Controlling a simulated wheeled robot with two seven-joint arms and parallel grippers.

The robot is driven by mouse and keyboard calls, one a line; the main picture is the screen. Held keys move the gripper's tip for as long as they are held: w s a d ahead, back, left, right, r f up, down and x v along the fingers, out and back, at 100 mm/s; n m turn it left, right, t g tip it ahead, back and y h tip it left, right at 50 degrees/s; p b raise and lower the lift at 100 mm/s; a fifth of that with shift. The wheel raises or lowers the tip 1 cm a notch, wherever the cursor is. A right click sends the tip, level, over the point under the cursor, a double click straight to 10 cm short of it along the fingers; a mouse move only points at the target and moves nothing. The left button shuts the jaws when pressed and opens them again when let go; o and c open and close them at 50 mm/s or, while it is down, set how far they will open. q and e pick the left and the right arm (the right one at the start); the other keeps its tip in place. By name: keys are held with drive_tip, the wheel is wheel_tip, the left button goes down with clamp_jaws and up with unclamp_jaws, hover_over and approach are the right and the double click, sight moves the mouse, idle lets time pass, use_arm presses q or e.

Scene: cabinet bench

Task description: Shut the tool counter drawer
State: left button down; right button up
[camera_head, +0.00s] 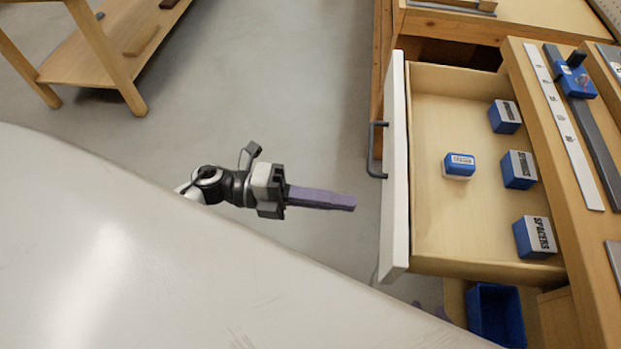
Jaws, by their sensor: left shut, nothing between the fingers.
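The tool counter drawer (440,104) stands pulled out to the left from the wooden counter (574,219). It has a white front panel (396,165) and a dark grey bar handle (373,150) on its outer face. Several blue boxes with printed labels stand inside, one of them (459,166) near the middle. My left gripper (345,202) is shut and empty, with its purple fingers pointing right. Its tips are apart from the front panel, left of it and below the handle in the picture.
A blue bin (496,314) sits below the drawer. A ruler strip (563,122) and a blue-and-grey tool (577,80) lie on the counter top. A wooden shelf table (110,50) stands at upper left. The grey floor between is clear. My white body fills the lower left.

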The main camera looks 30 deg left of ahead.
sight(387, 208)
use_arm(q)
drive_tip(key=shift+x, duration=2.6)
